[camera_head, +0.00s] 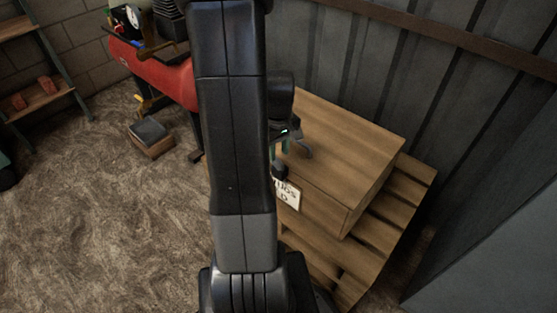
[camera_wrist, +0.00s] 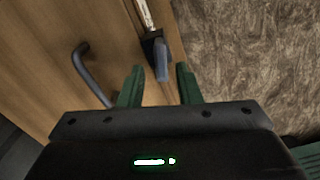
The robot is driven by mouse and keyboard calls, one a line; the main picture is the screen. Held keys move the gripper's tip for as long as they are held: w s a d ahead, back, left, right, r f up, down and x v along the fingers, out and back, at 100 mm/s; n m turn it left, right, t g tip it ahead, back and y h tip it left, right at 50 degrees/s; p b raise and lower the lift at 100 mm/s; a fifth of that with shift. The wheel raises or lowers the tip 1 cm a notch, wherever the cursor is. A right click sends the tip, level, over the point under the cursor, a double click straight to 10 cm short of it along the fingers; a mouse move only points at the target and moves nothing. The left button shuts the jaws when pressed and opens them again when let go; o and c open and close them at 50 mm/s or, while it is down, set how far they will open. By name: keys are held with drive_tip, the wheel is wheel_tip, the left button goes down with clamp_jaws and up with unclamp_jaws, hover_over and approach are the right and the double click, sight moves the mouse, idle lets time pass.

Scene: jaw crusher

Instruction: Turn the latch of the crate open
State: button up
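The wooden crate (camera_head: 350,140) sits on a pallet, and its wood fills the left of the wrist view (camera_wrist: 55,45). The latch (camera_wrist: 161,62) has a blue-grey lever on a black mount at the crate's edge. In the head view a dark piece at the front edge looks like the latch (camera_head: 279,168). My gripper (camera_wrist: 160,84) is open, with its green fingers either side of the lever's lower end and gaps visible on both sides. Whether the lever lies at fingertip depth is unclear. In the head view my arm partly hides the gripper.
A dark curved handle (camera_wrist: 88,68) stands on the crate, left of my fingers. A white label (camera_head: 287,193) is on the crate's front. The wooden pallet (camera_head: 395,205) juts out below. A metal wall (camera_head: 440,90) stands close behind. A red machine (camera_head: 160,75) is at the back left.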

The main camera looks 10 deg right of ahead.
sight(279, 160)
drive_tip(key=shift+f+b, duration=0.3)
drive_tip(key=shift+f, duration=1.55)
clamp_jaws()
drive_tip(key=shift+n, duration=1.6)
